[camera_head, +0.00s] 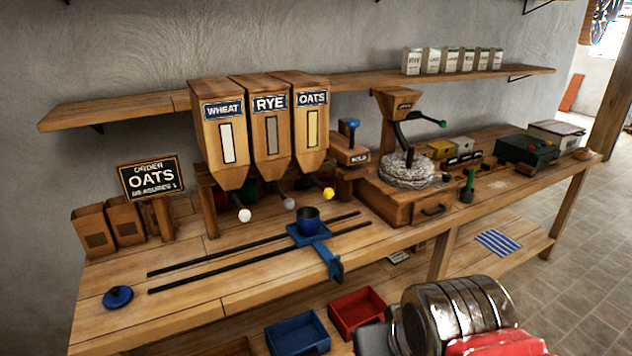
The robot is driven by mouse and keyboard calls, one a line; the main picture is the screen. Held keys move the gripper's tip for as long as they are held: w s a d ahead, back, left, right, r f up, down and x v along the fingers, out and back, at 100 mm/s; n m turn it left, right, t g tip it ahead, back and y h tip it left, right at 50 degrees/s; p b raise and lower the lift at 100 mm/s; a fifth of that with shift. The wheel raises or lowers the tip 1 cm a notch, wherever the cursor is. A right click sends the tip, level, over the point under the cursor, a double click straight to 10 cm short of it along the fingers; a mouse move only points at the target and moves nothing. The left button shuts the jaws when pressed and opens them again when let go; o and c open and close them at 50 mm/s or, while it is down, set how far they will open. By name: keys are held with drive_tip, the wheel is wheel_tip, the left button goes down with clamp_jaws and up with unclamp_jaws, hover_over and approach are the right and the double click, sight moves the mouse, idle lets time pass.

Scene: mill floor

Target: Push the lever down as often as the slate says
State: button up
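The slate (151,179) at the left reads ORDER OATS, MEASURES 1. Three wooden hoppers stand side by side: WHEAT (210,145), RYE (255,140) and OATS (296,150). Below them stick out levers with a white knob (244,216), a grey knob (289,203) and a yellow knob (328,194), the yellow one nearest the OATS hopper. A dark blue cup (308,225) sits on a blue carriage (325,234), in front of the hoppers and near the yellow knob. Silver and red parts of my arm show at the bottom right; I cannot make out my gripper's fingers.
Two dark rails (200,262) run along the bench (215,285). A blue lid (118,297) lies at front left, near brown bags (92,231). A hand mill (408,175) stands right of the hoppers. Blue (297,335) and red bins (357,312) sit below.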

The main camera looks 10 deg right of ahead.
drive_tip(key=shift+c, duration=0.3)
clamp_jaws()
idle(1.6)
